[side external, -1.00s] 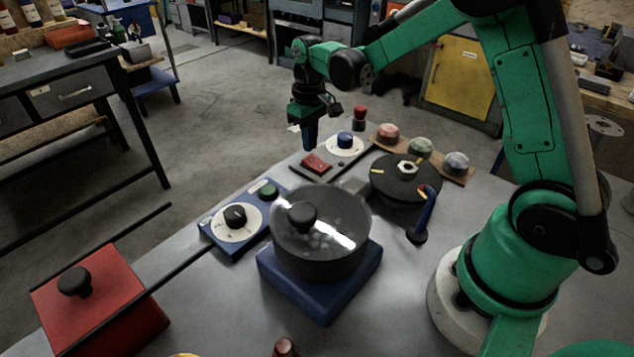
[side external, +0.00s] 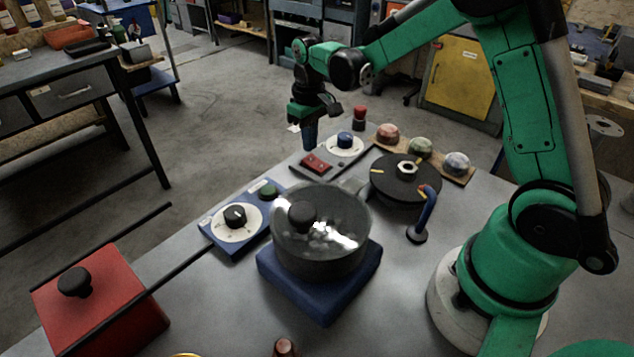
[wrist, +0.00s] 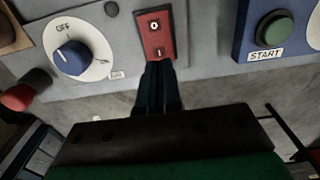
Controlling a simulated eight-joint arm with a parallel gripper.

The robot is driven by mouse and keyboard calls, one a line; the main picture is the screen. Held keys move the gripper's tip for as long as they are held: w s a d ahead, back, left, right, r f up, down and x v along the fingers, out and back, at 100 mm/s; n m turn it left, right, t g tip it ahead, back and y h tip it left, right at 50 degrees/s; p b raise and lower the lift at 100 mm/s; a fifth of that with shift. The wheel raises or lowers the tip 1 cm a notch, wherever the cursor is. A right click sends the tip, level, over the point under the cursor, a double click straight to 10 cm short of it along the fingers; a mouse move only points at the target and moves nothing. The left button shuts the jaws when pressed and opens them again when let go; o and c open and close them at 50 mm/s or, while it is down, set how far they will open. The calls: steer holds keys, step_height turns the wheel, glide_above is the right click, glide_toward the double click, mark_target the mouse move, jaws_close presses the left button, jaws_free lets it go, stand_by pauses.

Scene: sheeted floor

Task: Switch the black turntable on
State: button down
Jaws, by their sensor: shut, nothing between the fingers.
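The black turntable (side external: 392,183) is a dark round disc with a pale hex nut at its centre and a yellow mark, right of centre in the side view. A grey panel beside it carries a red rocker switch (side external: 317,162) and a blue knob (side external: 345,139) on a white dial. In the wrist view the red switch (wrist: 154,36) shows 0 at its far end and I at its near end. My gripper (side external: 310,146) is shut and empty, its fingertips (wrist: 158,68) at the switch's I end. I cannot tell whether they touch it. The blue knob (wrist: 72,58) sits by the OFF mark.
A blue box with a black dial and green START button (wrist: 274,27) stands beside the panel. A glass-lidded pot (side external: 320,235) rests on a blue base. Coloured domes (side external: 420,148) on a board and a red-and-blue lever (side external: 425,210) stand near the turntable.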

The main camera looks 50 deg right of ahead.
mark_target(310, 159)
steer(key=shift+f, duration=1.2)
stand_by(0.7)
steer(key=shift+r, duration=3.55)
steer(key=shift+s+a+r, duration=0.1)
steer(key=shift+a+r, duration=0.05)
steer(key=shift+r, duration=0.05)
steer(key=s+a+r+t, duration=0.4)
steer(key=s+a+t, duration=0.2)
steer(key=s, duration=0.5)
steer(key=shift+a+t, duration=0.35)
steer(key=shift+t, duration=0.15)
